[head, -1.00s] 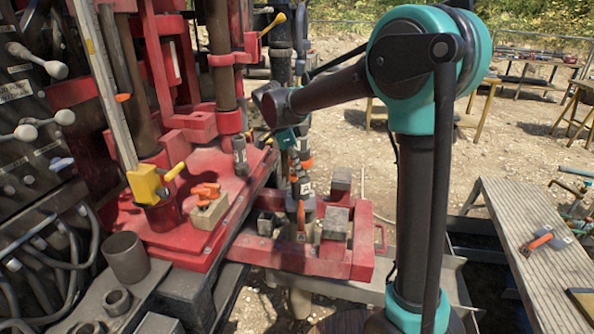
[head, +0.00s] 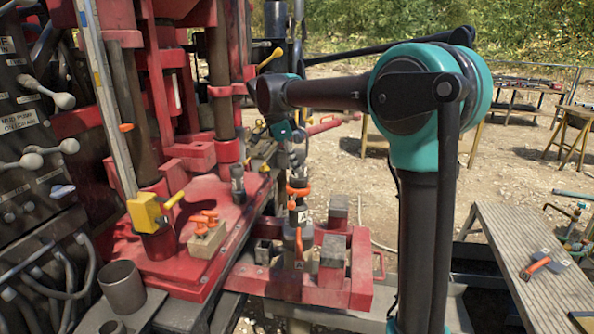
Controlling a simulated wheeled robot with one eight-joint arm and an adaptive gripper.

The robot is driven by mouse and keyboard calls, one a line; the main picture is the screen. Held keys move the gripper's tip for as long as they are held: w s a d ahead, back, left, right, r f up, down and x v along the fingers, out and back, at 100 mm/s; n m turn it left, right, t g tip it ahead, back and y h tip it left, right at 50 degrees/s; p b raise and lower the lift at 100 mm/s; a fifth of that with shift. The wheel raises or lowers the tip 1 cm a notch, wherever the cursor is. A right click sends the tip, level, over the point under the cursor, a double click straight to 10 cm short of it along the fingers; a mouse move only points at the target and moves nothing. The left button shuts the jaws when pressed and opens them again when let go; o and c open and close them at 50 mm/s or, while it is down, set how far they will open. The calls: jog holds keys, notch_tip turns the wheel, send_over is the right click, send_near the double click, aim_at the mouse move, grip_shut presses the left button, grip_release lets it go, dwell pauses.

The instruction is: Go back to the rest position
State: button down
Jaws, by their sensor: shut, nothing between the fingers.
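My gripper (head: 298,166) hangs below the wrist at the end of my arm, left of the picture's middle. It points down, small against the machinery, and is shut with nothing seen held. Just below it in the picture, an upright dark part with orange bands and a white label (head: 303,216) stands at the red frame (head: 360,290). Whether the fingertips touch it I cannot tell. My forearm runs nearly level from the teal elbow to the wrist. No rest position is marked in view.
The red drilling rig (head: 190,190) fills the left, with a yellow clamp (head: 145,212) and a wooden block with orange pieces (head: 207,240). Grey blocks (head: 333,250) stand on the red frame. A grey bench (head: 510,245) with an orange-handled tool (head: 536,266) lies right. Open ground shows behind.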

jog(key=s+d+f+n+t+y, duration=0.1)
jog(key=s+d+f+n, duration=0.35)
jog(key=d+f, duration=0.25)
jog(key=s+d+f+n+y, duration=0.2)
jog(key=s+d+f+n, duration=0.2)
jog(key=s+d+f, duration=0.3)
jog(key=s+d+f+n+t, duration=0.1)
jog(key=s+d+f+n, duration=0.2)
jog(key=s+f, duration=0.3)
jog(key=s+d+f+n+t+y, duration=0.1)
jog(key=s+d+f+n, duration=0.3)
jog(key=s+f, duration=0.1)
jog(key=shift+s+f, duration=0.4)
jog(key=shift+s, duration=0.4)
